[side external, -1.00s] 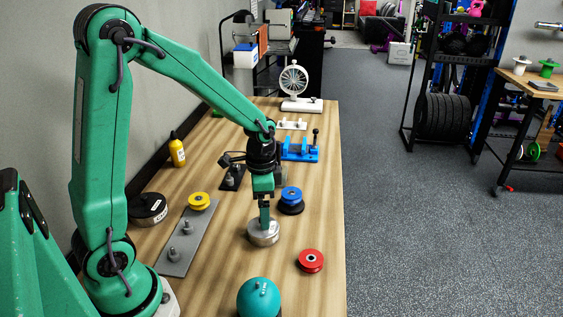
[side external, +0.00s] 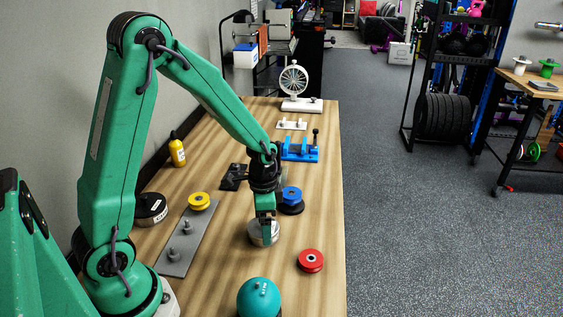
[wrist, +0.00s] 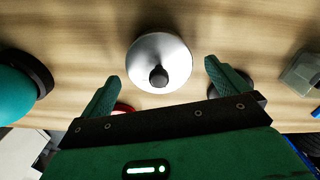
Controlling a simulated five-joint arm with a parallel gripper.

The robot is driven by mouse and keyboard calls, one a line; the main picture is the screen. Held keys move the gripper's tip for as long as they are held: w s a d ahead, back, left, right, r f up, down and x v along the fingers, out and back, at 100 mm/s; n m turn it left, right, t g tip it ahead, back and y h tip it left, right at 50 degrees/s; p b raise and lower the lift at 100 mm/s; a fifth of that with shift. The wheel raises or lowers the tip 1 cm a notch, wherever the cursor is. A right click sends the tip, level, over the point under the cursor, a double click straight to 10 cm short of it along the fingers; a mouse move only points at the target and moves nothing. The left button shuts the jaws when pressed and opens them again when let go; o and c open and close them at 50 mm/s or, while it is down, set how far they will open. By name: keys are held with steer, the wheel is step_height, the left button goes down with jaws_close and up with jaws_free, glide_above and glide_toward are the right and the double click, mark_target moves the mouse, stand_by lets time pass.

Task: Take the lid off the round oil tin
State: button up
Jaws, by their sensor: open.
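The round silver tin (side external: 254,238) stands on the wooden bench in the side view, partly hidden behind my gripper (side external: 266,238). In the wrist view its round, pale metal top (wrist: 146,50) shows with a dark knob (wrist: 158,76) standing up from it. My gripper (wrist: 162,72) is open, with one green finger on each side of the knob's line and nothing between them that it grips. In the side view the fingers reach down to the tin; I cannot tell whether they touch it.
A blue knob on a dark base (side external: 291,200) stands close behind the tin. A red pulley (side external: 311,261) is at front right, a teal ball (side external: 259,299) at the front. A grey plate with pegs (side external: 180,250) and a yellow pulley (side external: 199,201) lie left.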

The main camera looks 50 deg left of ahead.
stand_by(0.3)
steer(key=c, duration=1.1)
steer(key=shift+o, duration=0.2)
steer(key=shift+r, duration=0.2)
steer(key=shift+r, duration=0.4)
step_height(320, 180, up, 3)
steer(key=s+d+r, duration=0.4)
steer(key=d+r, duration=0.3)
steer(key=d, duration=0.3)
steer(key=shift+s+d, duration=0.35)
steer(key=shift+s, duration=0.05)
